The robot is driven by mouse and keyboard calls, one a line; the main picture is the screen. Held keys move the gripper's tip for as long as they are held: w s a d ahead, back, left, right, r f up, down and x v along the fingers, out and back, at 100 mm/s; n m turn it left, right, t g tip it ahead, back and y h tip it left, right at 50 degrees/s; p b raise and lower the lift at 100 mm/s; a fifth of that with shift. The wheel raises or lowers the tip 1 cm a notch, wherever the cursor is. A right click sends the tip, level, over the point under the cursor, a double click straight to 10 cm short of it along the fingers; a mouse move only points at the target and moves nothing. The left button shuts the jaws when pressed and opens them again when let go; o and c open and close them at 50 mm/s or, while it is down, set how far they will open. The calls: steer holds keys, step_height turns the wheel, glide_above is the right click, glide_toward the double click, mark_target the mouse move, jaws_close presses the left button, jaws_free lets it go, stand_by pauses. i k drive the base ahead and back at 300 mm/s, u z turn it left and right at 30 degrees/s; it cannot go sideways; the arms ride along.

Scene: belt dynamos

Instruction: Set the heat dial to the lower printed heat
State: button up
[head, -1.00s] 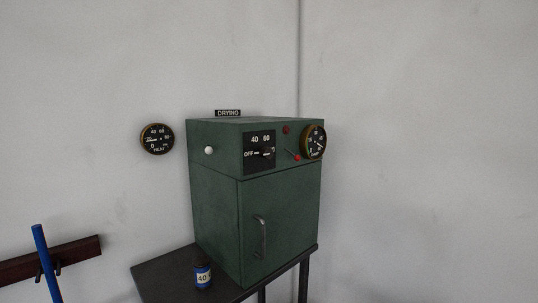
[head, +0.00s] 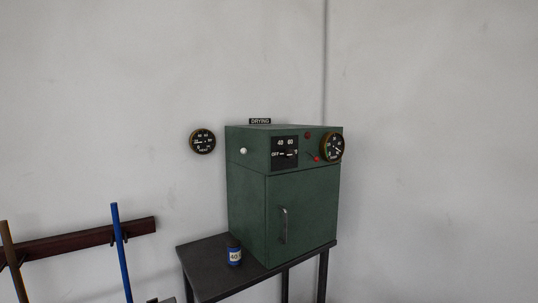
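The heat dial (head: 289,154) is a pale pointer knob on a black plate on the upper front of the green drying cabinet (head: 252,200). The plate is printed OFF at the left and 40 and 60 along the top; a further mark at the right is too small to read. The knob lies roughly level, but I cannot tell which end points. A round gauge marked HEAT (head: 202,141) hangs on the wall to the left of the cabinet. My gripper is not in view.
A red-tipped lever (head: 316,158) and a second gauge (head: 332,147) sit right of the dial. A wall rack (head: 85,238) holds a blue pole (head: 121,250).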

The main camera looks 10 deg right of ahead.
mark_target(289, 153)
steer(key=u, duration=0.15)
steer(key=i, duration=0.9)
steer(key=z, duration=0.25)
